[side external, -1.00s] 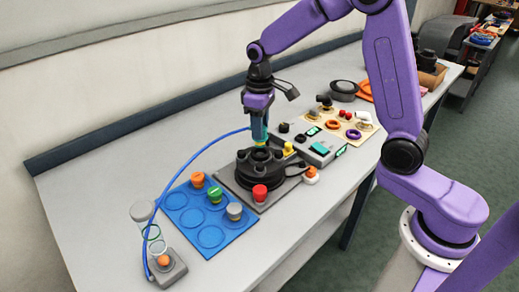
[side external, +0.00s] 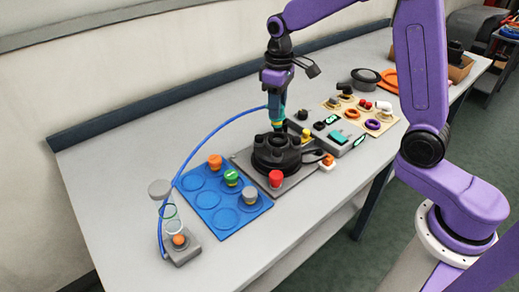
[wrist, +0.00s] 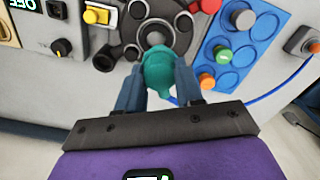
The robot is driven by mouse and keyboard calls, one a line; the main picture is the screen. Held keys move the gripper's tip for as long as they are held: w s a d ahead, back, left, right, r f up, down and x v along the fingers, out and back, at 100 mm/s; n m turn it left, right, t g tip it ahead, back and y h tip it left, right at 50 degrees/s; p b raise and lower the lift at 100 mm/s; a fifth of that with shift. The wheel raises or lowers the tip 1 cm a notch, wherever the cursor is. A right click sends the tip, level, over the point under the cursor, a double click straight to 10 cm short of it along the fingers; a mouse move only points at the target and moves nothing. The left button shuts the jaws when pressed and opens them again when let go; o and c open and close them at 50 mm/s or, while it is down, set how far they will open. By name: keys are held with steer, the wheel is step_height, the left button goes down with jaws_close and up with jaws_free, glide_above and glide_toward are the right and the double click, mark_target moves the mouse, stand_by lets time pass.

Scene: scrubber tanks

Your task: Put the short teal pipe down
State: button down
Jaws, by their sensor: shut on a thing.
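The short teal pipe (side external: 277,113) is in my gripper (side external: 277,100), hanging roughly upright with a yellow band at its lower end. In the side view it is just above the black round housing (side external: 276,155). In the wrist view my gripper (wrist: 158,85) has its two blue-grey fingers on either side of the teal pipe (wrist: 160,68). The pipe covers part of the housing (wrist: 130,28) there. Whether its lower end touches the housing is hard to tell.
A blue tray (side external: 200,200) with orange, green and grey knobs stands left of the housing. A blue hose (side external: 205,150) arcs from a clear tube stand (side external: 181,246) towards the pipe's side. A grey control box (side external: 345,137) and a beige board (side external: 387,122) stand right. Bare table lies behind.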

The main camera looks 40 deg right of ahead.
steer(key=s+a+n, duration=0.3)
steer(key=a+n, duration=0.1)
steer(key=a, duration=1.3)
steer(key=w+a+f, duration=0.2)
steer(key=w+f, duration=0.1)
steer(key=w, duration=0.1)
steer(key=w+a+f, duration=0.2)
steer(key=w+f, duration=0.2)
steer(key=w+a+f, duration=0.2)
steer(key=w+f, duration=0.1)
steer(key=w, duration=0.1)
steer(key=shift+a+f, duration=0.15)
steer(key=shift+f, duration=1.45)
steer(key=shift+f, duration=0.15)
steer(key=c, duration=0.7)
jaws_free()
steer(key=shift+c, duration=0.2)
